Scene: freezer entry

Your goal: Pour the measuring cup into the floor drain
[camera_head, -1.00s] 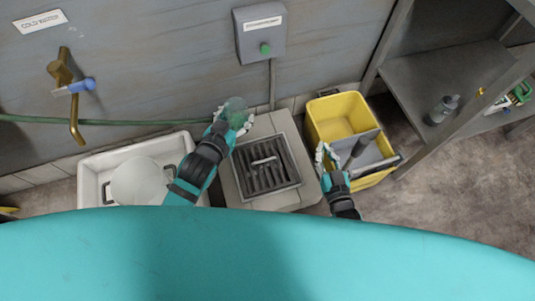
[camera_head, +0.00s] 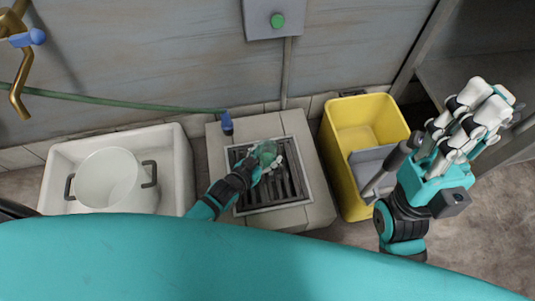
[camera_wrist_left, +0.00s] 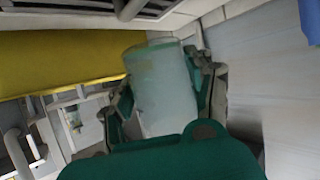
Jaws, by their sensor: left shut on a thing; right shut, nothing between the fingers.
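The translucent greenish measuring cup (camera_head: 267,153) is in my left gripper (camera_head: 268,164), above the back part of the floor drain (camera_head: 291,187). The drain is a dark slotted grate in a pale frame. In the left wrist view, the cup (camera_wrist_left: 162,88) sits between the dark fingers of my left gripper (camera_wrist_left: 168,98), which are shut on its sides. I cannot tell how far it is tilted or whether liquid is in it. My right gripper (camera_head: 480,112) is raised at the right, close to the head camera, shut and empty.
A yellow bucket (camera_head: 332,165) with a grey insert stands right of the drain. A white basin (camera_head: 181,165) holding a white pot (camera_head: 108,180) is at left. A small blue object (camera_head: 227,123) is at the drain slab's back left. A grey shelf (camera_head: 470,75) stands at right.

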